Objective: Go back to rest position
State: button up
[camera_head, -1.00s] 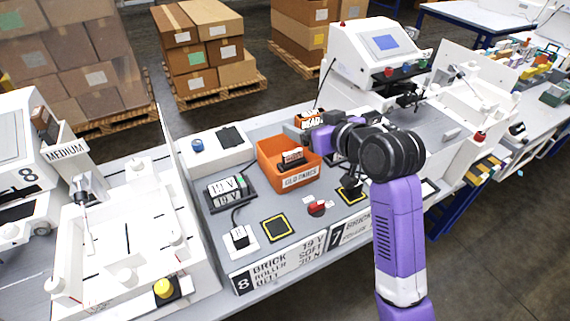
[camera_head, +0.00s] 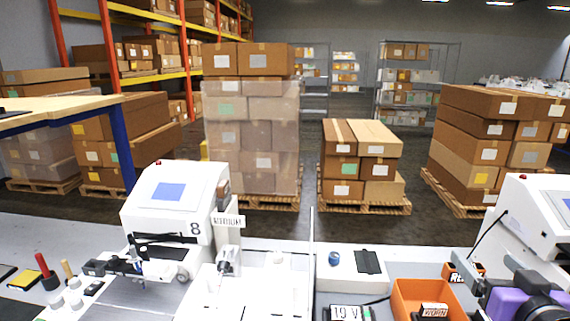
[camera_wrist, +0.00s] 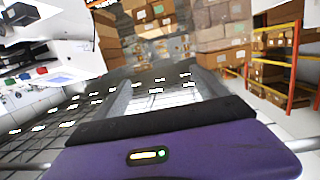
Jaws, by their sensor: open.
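My arm (camera_head: 508,302) shows at the lower right of the head view as purple and black links, cut off by the frame's edge. It is above the bench, just right of the orange bin (camera_head: 405,300). The purple housing of my gripper (camera_wrist: 165,145) fills the bottom of the wrist view, with a black band along its top. My gripper is open, and no held object shows. The wrist view is tilted and looks over the floor towards stacked boxes.
A white machine marked 8 (camera_head: 165,205) stands on the bench at left, and another white machine (camera_head: 535,215) at right, near my arm. A white panel with a blue knob (camera_head: 335,258) lies between. Boxes on pallets (camera_head: 360,165) and orange racking (camera_head: 185,60) stand behind the bench.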

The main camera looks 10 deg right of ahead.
jog(key=s+a+f+n+y, duration=0.1)
jog(key=s+a+f, duration=0.5)
jog(key=s+a, duration=0.2)
jog(key=s+a+f+n+y+b, duration=0.1)
jog(key=s+a+f, duration=0.5)
jog(key=s, duration=0.7)
jog(key=s+a+f+n+y, duration=0.2)
jog(key=s+a+f, duration=0.4)
jog(key=s+a, duration=0.4)
jog(key=shift+s+f+y+b, duration=0.15)
jog(key=shift+s+y+b, duration=0.25)
jog(key=shift+y, duration=0.3)
jog(key=shift+s, duration=0.1)
